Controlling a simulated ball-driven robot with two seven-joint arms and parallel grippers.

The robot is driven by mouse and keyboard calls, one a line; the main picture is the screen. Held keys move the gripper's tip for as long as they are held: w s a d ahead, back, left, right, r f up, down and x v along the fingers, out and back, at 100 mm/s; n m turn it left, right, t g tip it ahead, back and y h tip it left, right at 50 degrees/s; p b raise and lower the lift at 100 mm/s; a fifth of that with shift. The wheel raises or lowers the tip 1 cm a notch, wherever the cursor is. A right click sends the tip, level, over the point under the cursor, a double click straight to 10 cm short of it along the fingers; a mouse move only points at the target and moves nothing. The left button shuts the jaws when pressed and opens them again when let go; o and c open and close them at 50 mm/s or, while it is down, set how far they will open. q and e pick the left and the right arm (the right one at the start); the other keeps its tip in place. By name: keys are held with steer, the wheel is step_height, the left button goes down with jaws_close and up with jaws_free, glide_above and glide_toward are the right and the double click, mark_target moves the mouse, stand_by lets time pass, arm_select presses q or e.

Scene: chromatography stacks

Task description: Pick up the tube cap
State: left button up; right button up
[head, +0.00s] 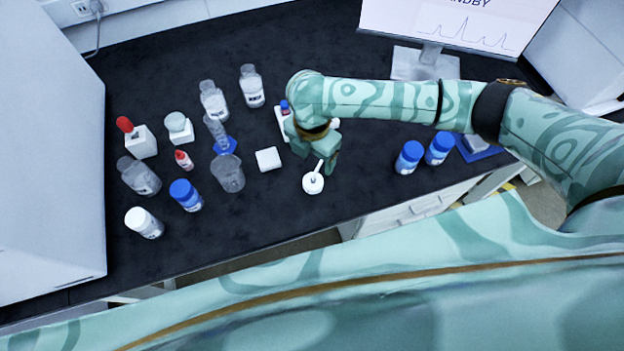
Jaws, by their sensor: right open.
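A small white round piece with a thin stem (313,183) sits on the dark bench top near its front edge. It may be the tube cap, but I cannot tell for sure. My right gripper (322,163) points down just behind and above this piece. It is open, and I see nothing held in it. The gripper and forearm partly hide a white holder with a blue-topped vial (284,106). My left gripper is not in view.
A white square block (268,159) lies left of the gripper. Farther left stand several bottles, a clear beaker (229,174) and a glass cylinder (216,133) on a blue base. Blue-capped bottles (409,157) stand to the right. A monitor (455,25) is behind.

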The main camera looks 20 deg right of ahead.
mark_target(313, 177)
step_height(313, 177, down, 8)
steer(key=b, duration=0.2)
steer(key=shift+w+b, duration=0.1)
steer(key=shift+b, duration=0.2)
step_height(313, 177, down, 6)
steer(key=b, duration=0.2)
steer(key=shift+d+r+b, duration=0.15)
steer(key=shift+r+b, duration=0.1)
steer(key=shift+b, duration=0.05)
steer(key=shift+r, duration=0.15)
steer(key=shift+c, duration=0.8)
steer(key=c, duration=0.9)
